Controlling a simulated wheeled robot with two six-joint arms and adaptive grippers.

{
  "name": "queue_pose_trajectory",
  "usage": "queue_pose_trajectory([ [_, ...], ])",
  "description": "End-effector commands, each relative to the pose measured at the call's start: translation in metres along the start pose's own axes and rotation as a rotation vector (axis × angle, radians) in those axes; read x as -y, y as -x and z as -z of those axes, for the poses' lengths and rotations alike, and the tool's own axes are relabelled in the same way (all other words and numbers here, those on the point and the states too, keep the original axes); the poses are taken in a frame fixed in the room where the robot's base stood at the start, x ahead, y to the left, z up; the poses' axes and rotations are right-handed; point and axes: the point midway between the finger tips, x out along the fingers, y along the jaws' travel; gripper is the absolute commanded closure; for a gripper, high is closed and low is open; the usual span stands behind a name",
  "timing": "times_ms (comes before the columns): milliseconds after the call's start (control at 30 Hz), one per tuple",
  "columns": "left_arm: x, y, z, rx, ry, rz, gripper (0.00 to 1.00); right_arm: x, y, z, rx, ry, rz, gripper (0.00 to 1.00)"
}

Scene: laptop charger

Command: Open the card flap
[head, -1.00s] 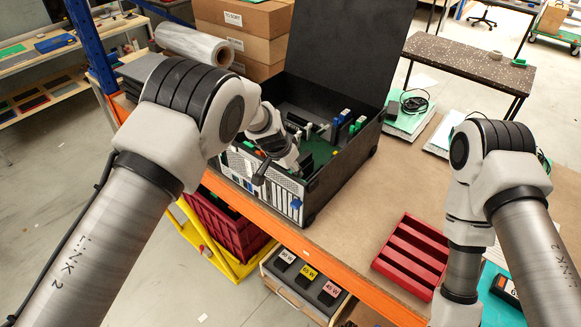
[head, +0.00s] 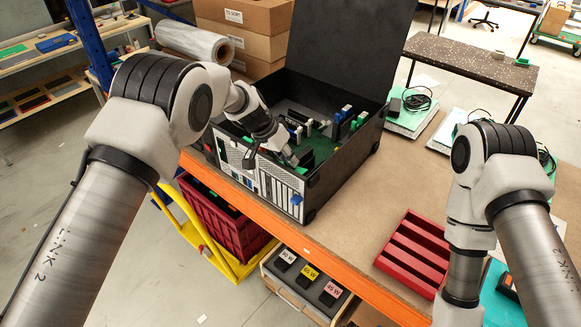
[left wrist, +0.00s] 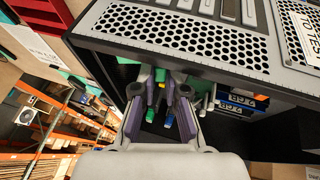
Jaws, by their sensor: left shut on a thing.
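The open black computer case (head: 345,165) stands on the bench with its lid raised and green boards inside. My left gripper (head: 292,158) reaches over its slotted rear panel (head: 278,182), at the inside edge. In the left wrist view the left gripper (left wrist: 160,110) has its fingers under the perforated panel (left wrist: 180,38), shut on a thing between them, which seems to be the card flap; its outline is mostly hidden. Green and blue parts show between and behind the fingers. A blue tab (head: 296,200) is on the rear panel. My right arm shows, but its gripper is not visible.
A red slotted tray (head: 415,250) lies on the bench to the right. Labelled chargers (head: 308,272) sit in a box below the front edge. A red crate (head: 215,215) is below left. Cardboard boxes (head: 245,45) stand behind. The bench between case and tray is clear.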

Motion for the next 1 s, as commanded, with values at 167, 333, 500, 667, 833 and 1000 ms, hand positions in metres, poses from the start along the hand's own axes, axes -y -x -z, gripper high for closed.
queue_pose_trajectory([
  [167, 0.008, 0.004, 0.003, -0.008, 0.051, -0.12, 1.0, 0.0, -0.022, 0.0, 0.0, 0.0, 0.0, 0.6],
  [333, 0.012, 0.01, 0.006, -0.007, 0.092, -0.22, 1.0, 0.0, -0.033, 0.0, 0.0, 0.0, 0.0, 0.6],
  [500, 0.014, 0.015, 0.008, -0.007, 0.119, -0.288, 1.0, 0.0, -0.04, 0.0, 0.0, 0.0, 0.0, 0.6],
  [667, 0.015, 0.018, 0.009, -0.006, 0.131, -0.319, 1.0, 0.0, -0.042, 0.0, 0.0, 0.0, 0.0, 0.6],
  [833, 0.015, 0.019, 0.009, -0.007, 0.135, -0.327, 1.0, 0.0, -0.042, 0.0, 0.0, 0.0, 0.0, 0.6],
  [1000, 0.015, 0.019, 0.009, -0.007, 0.135, -0.326, 1.0, 0.0, -0.042, 0.0, 0.0, 0.0, 0.0, 0.6],
])
